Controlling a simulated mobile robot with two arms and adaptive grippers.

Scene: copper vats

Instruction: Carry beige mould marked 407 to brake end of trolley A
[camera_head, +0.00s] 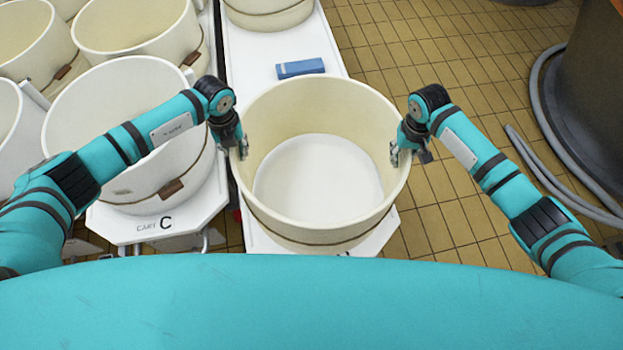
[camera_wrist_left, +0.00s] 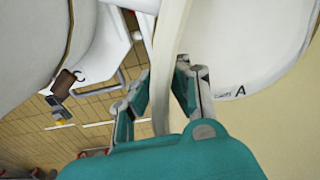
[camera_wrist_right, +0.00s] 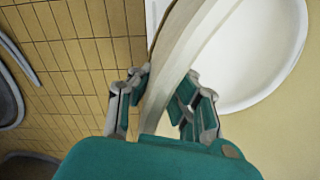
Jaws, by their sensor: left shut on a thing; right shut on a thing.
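A large round beige mould (camera_head: 318,235) with a thin brown band is between my two arms, over the near end of a white trolley (camera_head: 372,240). No number is readable on it. Through its open bottom, the left wrist view shows the white trolley top marked A (camera_wrist_left: 270,60). My left gripper (camera_head: 240,150) is shut on the mould's left rim, which also shows in the left wrist view (camera_wrist_left: 168,60). My right gripper (camera_head: 398,155) is shut on the right rim, also in the right wrist view (camera_wrist_right: 180,65). I cannot tell whether the mould touches the trolley.
A blue block (camera_head: 300,68) lies on the trolley beyond the mould, and another beige mould (camera_head: 268,18) stands further back. Cart C (camera_head: 130,228) with a mould (camera_head: 165,165) stands close on the left. Tiled floor (camera_head: 440,210) is clear on the right, before a grey hose (camera_head: 550,170) and dark vat (camera_head: 590,100).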

